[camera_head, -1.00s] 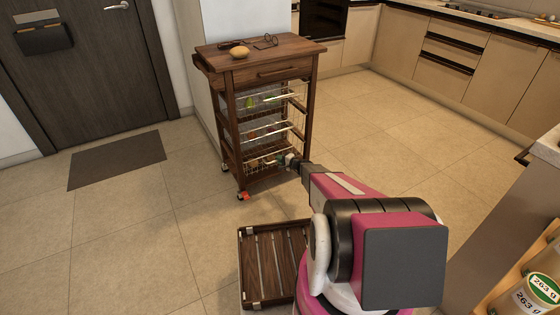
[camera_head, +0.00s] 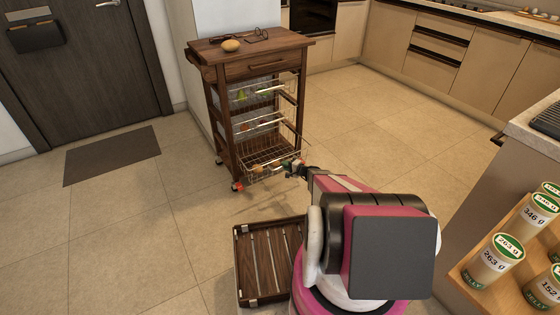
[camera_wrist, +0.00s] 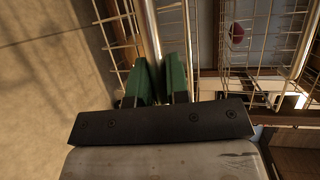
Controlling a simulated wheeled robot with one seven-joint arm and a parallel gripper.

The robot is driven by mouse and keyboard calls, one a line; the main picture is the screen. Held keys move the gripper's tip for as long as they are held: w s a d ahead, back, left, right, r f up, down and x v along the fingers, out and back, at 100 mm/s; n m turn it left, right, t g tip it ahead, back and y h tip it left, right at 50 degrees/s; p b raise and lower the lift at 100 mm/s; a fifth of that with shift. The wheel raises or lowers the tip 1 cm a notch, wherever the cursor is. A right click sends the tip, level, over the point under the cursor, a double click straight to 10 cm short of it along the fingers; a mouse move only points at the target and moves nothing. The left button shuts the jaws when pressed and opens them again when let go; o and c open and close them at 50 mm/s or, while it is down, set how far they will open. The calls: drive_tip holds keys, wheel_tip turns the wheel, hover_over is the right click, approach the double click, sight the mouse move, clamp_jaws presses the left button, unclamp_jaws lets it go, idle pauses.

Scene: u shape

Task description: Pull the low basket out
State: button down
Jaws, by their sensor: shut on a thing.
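The low basket (camera_head: 268,154) is a wire basket at the bottom of a wooden kitchen cart (camera_head: 252,66). It sticks out from the front of the cart toward me. My gripper (camera_head: 293,165) is at the basket's front edge, low over the floor. In the wrist view the green fingers of my gripper (camera_wrist: 159,82) are shut on the basket's metal front bar (camera_wrist: 151,35), with the wire mesh on both sides. My arm hides part of the floor in front of the basket.
Two upper wire baskets sit in the cart, and a potato-like item (camera_head: 230,45) lies on its top. A counter with jelly cups (camera_head: 493,258) stands at right. Open floor lies at left.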

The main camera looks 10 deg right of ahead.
drive_tip(key=s+d, duration=0.2)
drive_tip(key=s, duration=0.3)
drive_tip(key=shift+s, duration=0.35)
drive_tip(key=c, duration=1.1)
unclamp_jaws()
drive_tip(key=v, duration=1.1)
drive_tip(key=shift+w, duration=0.1)
